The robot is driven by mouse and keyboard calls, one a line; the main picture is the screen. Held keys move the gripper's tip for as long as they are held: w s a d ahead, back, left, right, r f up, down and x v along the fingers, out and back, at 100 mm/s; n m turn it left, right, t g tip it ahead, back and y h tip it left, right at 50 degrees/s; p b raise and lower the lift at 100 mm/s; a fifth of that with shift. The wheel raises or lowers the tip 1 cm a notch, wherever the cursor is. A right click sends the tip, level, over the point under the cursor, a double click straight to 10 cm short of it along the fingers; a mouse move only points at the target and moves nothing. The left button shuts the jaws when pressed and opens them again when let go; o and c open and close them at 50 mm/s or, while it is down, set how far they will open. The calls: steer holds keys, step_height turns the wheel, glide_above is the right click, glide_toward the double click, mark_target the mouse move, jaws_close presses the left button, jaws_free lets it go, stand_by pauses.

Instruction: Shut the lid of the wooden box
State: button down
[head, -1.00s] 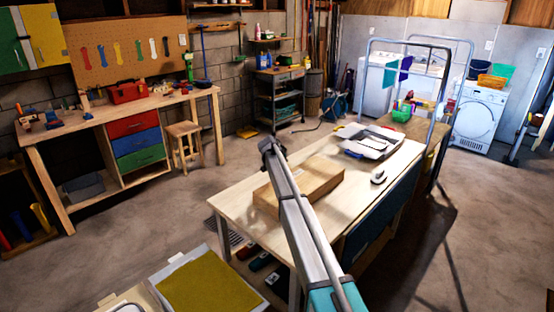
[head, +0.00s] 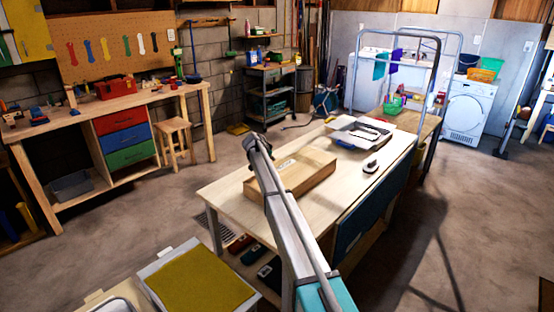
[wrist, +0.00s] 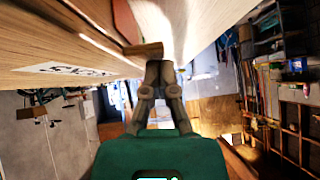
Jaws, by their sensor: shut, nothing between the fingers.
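The wooden box (head: 312,180) sits on the pale work table. A light label shows on its upper part, and its top looks low and flat in the head view. I cannot tell whether the lid is fully down. My arm crosses in front of the box's left part. In the wrist view the box's labelled wooden face (wrist: 50,50) fills the upper left, very close. My gripper (wrist: 160,64) is shut and empty, its fingertips beside a small wooden piece at the box's edge. I cannot tell whether they touch. The gripper end also shows in the head view (head: 254,143).
The table (head: 232,205) also bears a grey tray (head: 362,133) and a small white-and-dark object (head: 370,166) to the right of the box. A metal rail frame (head: 440,75) stands beyond. Open floor lies between the table and the workbench (head: 60,128).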

steer(key=shift+d, duration=0.2)
steer(key=shift+r, duration=0.15)
stand_by(0.3)
step_height(320, 180, up, 4)
steer(key=p, duration=0.4)
steer(key=shift+r+p, duration=0.1)
steer(key=shift+p, duration=0.25)
steer(key=a+p+v, duration=0.1)
steer(key=p+v, duration=0.5)
steer(key=v, duration=0.3)
steer(key=shift+a+p, duration=0.15)
steer(key=shift+p, duration=0.15)
steer(key=s+d+f+n+g+y, duration=0.1)
steer(key=s+d, duration=0.4)
steer(key=s, duration=1.4)
steer(key=s+d+f+n+g+y, duration=0.2)
steer(key=s+d+n, duration=0.3)
steer(key=s, duration=1.4)
steer(key=s+d+f+n+g+y, duration=0.2)
steer(key=s+d, duration=0.5)
steer(key=s, duration=1.2)
steer(key=shift+s+d+f+n+g+y, duration=0.2)
steer(key=shift+s+n+g+y, duration=0.1)
steer(key=shift+n+g, duration=0.55)
